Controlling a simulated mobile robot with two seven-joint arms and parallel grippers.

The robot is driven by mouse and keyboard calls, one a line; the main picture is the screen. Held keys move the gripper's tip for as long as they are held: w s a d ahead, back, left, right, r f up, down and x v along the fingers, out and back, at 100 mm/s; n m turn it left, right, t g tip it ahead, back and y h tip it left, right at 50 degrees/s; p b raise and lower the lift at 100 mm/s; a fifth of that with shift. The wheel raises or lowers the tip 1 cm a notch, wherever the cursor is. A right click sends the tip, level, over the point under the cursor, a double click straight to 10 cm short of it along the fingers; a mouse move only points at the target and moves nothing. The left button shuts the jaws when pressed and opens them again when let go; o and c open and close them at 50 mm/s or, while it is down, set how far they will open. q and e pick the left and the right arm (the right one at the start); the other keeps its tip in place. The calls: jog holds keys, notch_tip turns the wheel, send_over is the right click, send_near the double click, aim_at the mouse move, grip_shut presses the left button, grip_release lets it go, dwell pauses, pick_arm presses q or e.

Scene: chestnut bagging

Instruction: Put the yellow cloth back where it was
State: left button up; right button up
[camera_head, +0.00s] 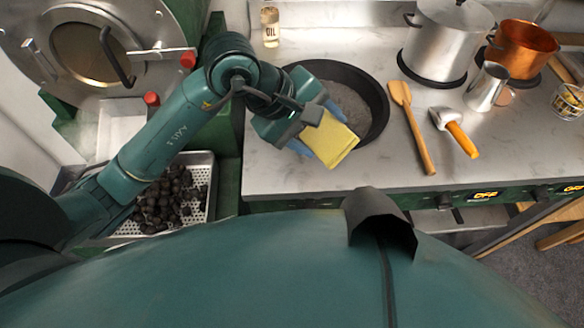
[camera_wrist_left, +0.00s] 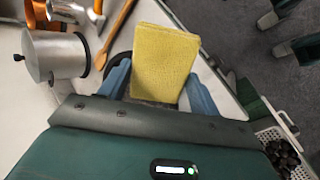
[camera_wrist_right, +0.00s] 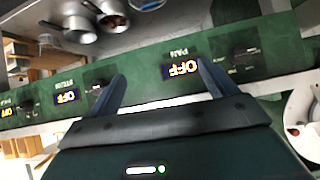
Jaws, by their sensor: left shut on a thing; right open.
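The yellow cloth (camera_head: 329,139) is a flat folded rectangle held by my left gripper (camera_head: 318,132) above the front edge of the counter, in front of the dark pan. In the left wrist view the cloth (camera_wrist_left: 164,62) stands between the two blue fingers of my left gripper (camera_wrist_left: 158,90). My right gripper (camera_wrist_right: 160,85) is open and empty in the right wrist view, in front of the green panel with OFF displays. The right gripper does not show in the head view.
A dark round pan (camera_head: 378,105) sits on the marble counter (camera_head: 290,180). A wooden spoon (camera_head: 411,125), an orange-handled tool (camera_head: 455,134), a steel pot (camera_head: 440,45) and a copper pot (camera_head: 524,48) are to its right. A perforated tray (camera_head: 208,165) of chestnuts is at left.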

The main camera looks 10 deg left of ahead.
aim_at(304, 138)
pick_arm(q)
jog(key=d+f+m+g+y, duration=0.1)
jog(key=d+f+m+g, duration=0.1)
jog(key=shift+s+d+f+m+y, duration=0.2)
jog(key=shift+s+d+m+y, duration=0.1)
jog(key=shift+y, duration=0.1)
jog(key=shift+a+f+m+g+y+b, duration=0.4)
jog(key=shift+f+m+y, duration=0.2)
jog(key=shift+f, duration=0.1)
jog(key=a, duration=0.1)
jog(key=w+a+m+y, duration=0.1)
jog(key=a+f+y, duration=0.1)
jog(key=a, duration=0.1)
jog(key=shift+w+f+b, duration=0.1)
jog(key=shift+w+b, duration=0.05)
jog(key=shift+b, duration=0.15)
jog(key=w+a+y, duration=0.2)
jog(key=a, duration=0.4)
jog(key=shift+m, duration=0.4)
jog(key=shift+s+f+p, duration=0.1)
jog(key=shift+f+p, duration=0.55)
jog(key=shift+f, duration=4.05)
jog(key=o, duration=1)
jog(key=shift+r, duration=0.1)
